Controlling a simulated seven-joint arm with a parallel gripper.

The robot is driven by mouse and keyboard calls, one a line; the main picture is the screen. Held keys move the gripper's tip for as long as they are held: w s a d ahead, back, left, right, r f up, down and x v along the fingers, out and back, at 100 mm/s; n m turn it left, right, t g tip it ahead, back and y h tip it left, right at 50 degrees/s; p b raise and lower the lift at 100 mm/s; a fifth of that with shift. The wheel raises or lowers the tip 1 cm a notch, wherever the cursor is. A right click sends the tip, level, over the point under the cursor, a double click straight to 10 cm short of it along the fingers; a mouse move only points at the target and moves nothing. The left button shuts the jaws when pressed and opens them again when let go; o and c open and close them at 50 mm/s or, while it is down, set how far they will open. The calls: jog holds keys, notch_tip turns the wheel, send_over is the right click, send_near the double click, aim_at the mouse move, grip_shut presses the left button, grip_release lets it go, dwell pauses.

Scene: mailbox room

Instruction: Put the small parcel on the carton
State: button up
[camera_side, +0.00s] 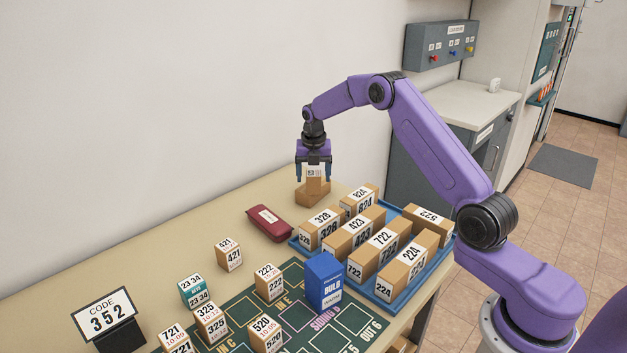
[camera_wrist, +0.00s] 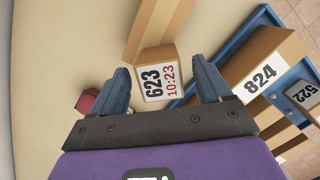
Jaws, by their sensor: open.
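The small parcel (camera_side: 315,184), a little brown box labelled 623 10:23 on top, appears to rest on the carton (camera_side: 305,197), a plain brown box at the back of the table. In the wrist view the parcel (camera_wrist: 158,75) lies between the fingers, with the carton (camera_wrist: 158,25) extending beyond it. My gripper (camera_side: 313,177) points down over the parcel. It is open, and the wrist view shows a gap between the parcel and each finger (camera_wrist: 163,88). The exact contact between parcel and carton is partly hidden by the fingers.
A blue tray (camera_side: 385,304) of numbered boxes stands right of the carton. A dark red pouch (camera_side: 269,223) lies in front. The table's back left is clear.

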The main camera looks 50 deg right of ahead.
aim_at(313, 176)
jog(key=r, duration=0.6)
jog(key=s+a+r, duration=0.1)
jog(key=r, duration=0.2)
jog(key=shift+r, duration=0.25)
jog(key=shift+s+a+r, duration=0.1)
jog(key=shift+a+r, duration=0.05)
jog(key=shift+a, duration=0.15)
jog(key=s+a+r+m+y, duration=0.1)
jog(key=s+a+r+m, duration=0.15)
jog(key=s+a, duration=0.7)
jog(key=s+a+r+m, duration=0.2)
jog(key=s+a+m, duration=0.2)
jog(key=s+a, duration=0.5)
jog(key=s+f+m, duration=0.2)
jog(key=s+m, duration=0.2)
jog(key=s, duration=0.9)
jog(key=s+f+m+g, duration=0.1)
jog(key=s+m, duration=0.3)
jog(key=s, duration=1)
jog(key=shift+s+d+f+y, duration=0.25)
jog(key=shift+d+f+y, duration=0.1)
jog(key=shift+d, duration=0.1)
jog(key=shift+w, duration=0.15)
